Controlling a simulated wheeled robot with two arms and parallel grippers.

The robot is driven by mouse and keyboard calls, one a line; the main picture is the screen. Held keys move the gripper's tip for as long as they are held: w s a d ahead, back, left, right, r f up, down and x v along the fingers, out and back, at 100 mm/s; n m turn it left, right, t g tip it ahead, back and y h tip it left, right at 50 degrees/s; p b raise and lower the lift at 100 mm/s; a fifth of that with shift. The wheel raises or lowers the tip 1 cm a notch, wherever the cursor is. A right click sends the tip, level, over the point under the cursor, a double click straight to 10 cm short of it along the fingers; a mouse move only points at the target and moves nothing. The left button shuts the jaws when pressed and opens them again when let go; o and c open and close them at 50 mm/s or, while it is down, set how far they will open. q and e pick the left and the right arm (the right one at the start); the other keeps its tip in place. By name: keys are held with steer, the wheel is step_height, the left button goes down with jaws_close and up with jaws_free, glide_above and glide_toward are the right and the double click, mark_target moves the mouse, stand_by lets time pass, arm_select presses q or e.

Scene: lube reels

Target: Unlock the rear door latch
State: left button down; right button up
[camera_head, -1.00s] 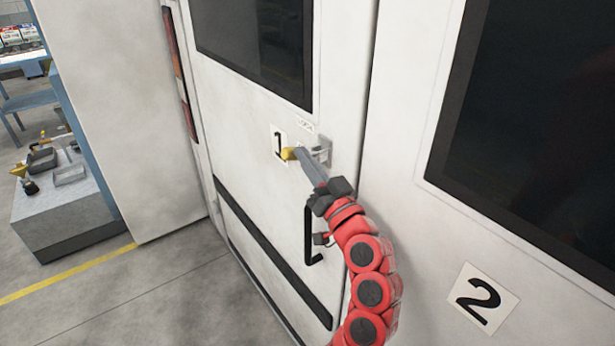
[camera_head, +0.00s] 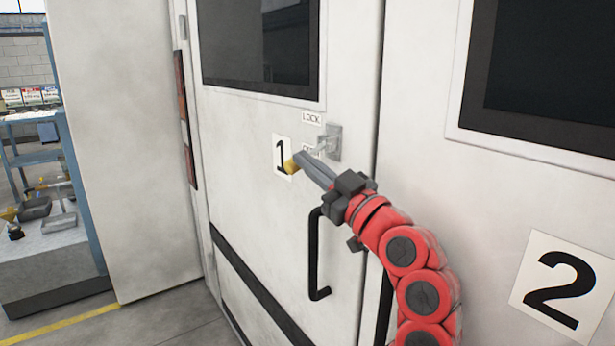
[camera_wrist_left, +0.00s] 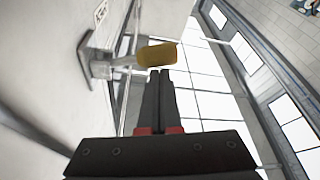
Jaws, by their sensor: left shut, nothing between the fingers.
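The latch on door 1 has a grey bracket (camera_head: 333,141) and a lever with a yellow grip (camera_head: 291,166). A LOCK label (camera_head: 312,118) is above it; a second label below is partly covered by my fingers. My left gripper (camera_head: 304,160) has its fingers together and empty, their tips by the yellow grip. In the left wrist view, the yellow grip (camera_wrist_left: 158,54) sticks out sideways from the bracket (camera_wrist_left: 97,66), just ahead of my fingertips (camera_wrist_left: 158,73). I cannot tell whether they touch it. My right gripper is not in view.
A black door handle (camera_head: 314,255) is just below my left wrist. A panel marked 2 (camera_head: 563,291) stands at right. A pale wall panel (camera_head: 122,150) is at left, with a workbench holding tools (camera_head: 45,235) beyond it. Floor at lower left is clear.

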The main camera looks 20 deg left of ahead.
arm_select(q)
steer(key=s+d+r, duration=0.2)
steer(key=s, duration=0.5)
steer(key=s+d+r+p, duration=0.1)
steer(key=s+d+r, duration=0.1)
steer(key=s, duration=0.6)
steer(key=shift+s+r, duration=0.3)
steer(key=shift+r, duration=0.25)
